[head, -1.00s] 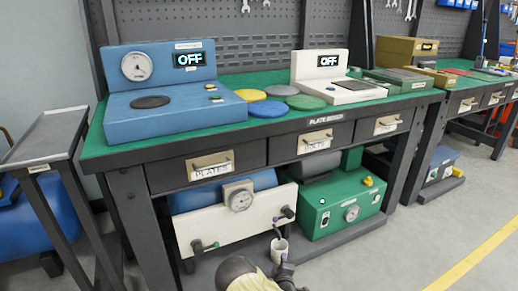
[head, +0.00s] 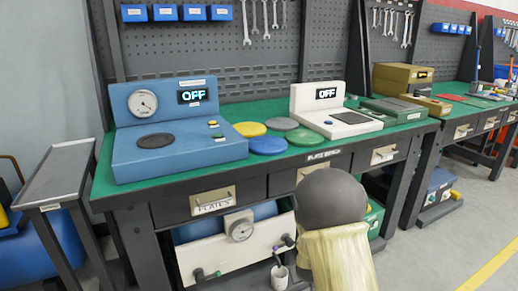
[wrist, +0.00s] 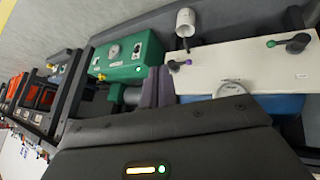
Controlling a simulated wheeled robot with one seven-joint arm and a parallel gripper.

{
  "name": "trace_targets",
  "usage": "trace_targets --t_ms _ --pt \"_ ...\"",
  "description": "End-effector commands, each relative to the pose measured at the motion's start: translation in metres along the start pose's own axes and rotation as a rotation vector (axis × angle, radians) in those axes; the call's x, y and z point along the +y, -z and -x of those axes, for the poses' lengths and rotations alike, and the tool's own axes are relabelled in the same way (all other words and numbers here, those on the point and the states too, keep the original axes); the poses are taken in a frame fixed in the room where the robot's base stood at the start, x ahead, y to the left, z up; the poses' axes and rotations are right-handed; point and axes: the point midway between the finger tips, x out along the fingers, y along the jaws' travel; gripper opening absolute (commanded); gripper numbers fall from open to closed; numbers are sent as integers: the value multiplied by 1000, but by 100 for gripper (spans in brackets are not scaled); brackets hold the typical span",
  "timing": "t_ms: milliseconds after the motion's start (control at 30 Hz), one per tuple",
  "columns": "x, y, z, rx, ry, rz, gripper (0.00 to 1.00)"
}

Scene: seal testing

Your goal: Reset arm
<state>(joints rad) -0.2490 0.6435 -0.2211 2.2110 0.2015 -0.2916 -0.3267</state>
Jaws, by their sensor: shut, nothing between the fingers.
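My arm shows in the head view as a dark grey rounded joint (head: 331,196) with a pale yellow link (head: 340,258) below it, in front of the bench at lower centre right. The arm's end is hidden or outside that view. In the wrist view my gripper (wrist: 159,72) points out from a dark body with a lit yellow bar and a green light. Its two fingers lie side by side, shut and empty. They are in front of the under-bench equipment, between the green box (wrist: 126,54) and the white panel (wrist: 240,65).
The green-topped bench (head: 225,165) carries a blue tester (head: 180,145), a white unit (head: 338,122) and several coloured discs. A white cup (head: 279,277) stands below a spout of the white panel. A grey side stand (head: 55,180) is at left.

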Motion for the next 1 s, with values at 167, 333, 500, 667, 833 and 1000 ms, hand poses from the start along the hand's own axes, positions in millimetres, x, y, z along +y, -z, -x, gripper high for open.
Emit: trace_targets --t_ms 167,333,500,667,833,1000 --pt "6 -9 73 -82 80 -95 0" --pt "8 -28 137 -167 138 -160 0" --pt "9 -50 190 -241 168 -200 0" --pt "10 -68 225 -296 176 -222 0" --pt "13 -87 256 -343 174 -238 0" --pt "18 -77 277 -353 174 -240 0"
